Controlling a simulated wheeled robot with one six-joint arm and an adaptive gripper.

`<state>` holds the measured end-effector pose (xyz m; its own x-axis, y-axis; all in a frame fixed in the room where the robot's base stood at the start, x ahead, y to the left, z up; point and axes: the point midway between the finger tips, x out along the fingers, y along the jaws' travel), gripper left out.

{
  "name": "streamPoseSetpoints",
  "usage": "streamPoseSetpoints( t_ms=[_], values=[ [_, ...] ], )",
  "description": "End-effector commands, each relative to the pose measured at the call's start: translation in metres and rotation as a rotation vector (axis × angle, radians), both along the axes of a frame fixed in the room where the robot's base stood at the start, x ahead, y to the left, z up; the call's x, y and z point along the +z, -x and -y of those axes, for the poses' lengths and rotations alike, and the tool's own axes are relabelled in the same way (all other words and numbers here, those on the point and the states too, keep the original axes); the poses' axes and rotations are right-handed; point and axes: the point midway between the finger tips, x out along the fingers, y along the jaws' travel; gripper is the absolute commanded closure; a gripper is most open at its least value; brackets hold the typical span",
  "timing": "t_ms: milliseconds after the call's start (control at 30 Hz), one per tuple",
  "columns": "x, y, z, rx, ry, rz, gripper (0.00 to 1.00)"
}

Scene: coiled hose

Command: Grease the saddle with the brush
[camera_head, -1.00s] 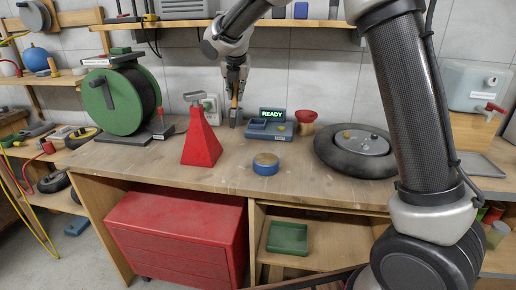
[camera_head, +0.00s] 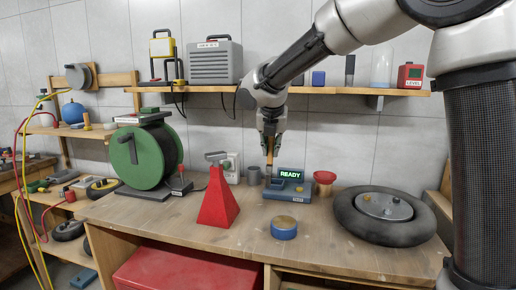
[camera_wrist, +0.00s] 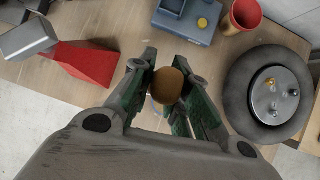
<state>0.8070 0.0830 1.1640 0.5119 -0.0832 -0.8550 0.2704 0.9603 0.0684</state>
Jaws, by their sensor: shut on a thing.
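My gripper (camera_head: 270,132) is shut on the brush (camera_head: 270,154) above the back of the workbench. The brush hangs down with its orange-brown handle between the fingers; the handle end (camera_wrist: 168,84) shows in the wrist view, and the bristles are hard to make out. The saddle (camera_head: 216,156) is the grey top piece of a red stand (camera_head: 218,200), left of and nearer than my gripper. The saddle also shows at upper left in the wrist view (camera_wrist: 28,38). A blue tin (camera_head: 284,231) with a tan top stands right of the stand, mostly hidden behind the brush in the wrist view.
A blue device (camera_head: 291,190) reading READY and a red funnel-like cup (camera_head: 324,180) stand at the back. A black wheel (camera_head: 385,216) lies at right. A green hose reel (camera_head: 146,155) stands at left. A shelf (camera_head: 290,89) runs behind my arm.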

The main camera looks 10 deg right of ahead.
Motion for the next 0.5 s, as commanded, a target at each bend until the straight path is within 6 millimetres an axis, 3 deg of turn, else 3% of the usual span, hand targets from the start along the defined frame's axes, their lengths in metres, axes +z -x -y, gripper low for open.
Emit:
streamPoseSetpoints(
  t_ms=[100, 200, 500],
  values=[
    [-0.012, 0.034, 0.022, -0.004, 0.017, -0.008, 1.0],
    [-0.027, 0.048, 0.033, -0.012, 0.031, -0.015, 1.0],
    [-0.05, 0.052, 0.038, -0.028, 0.06, -0.026, 1.0]
  ],
)
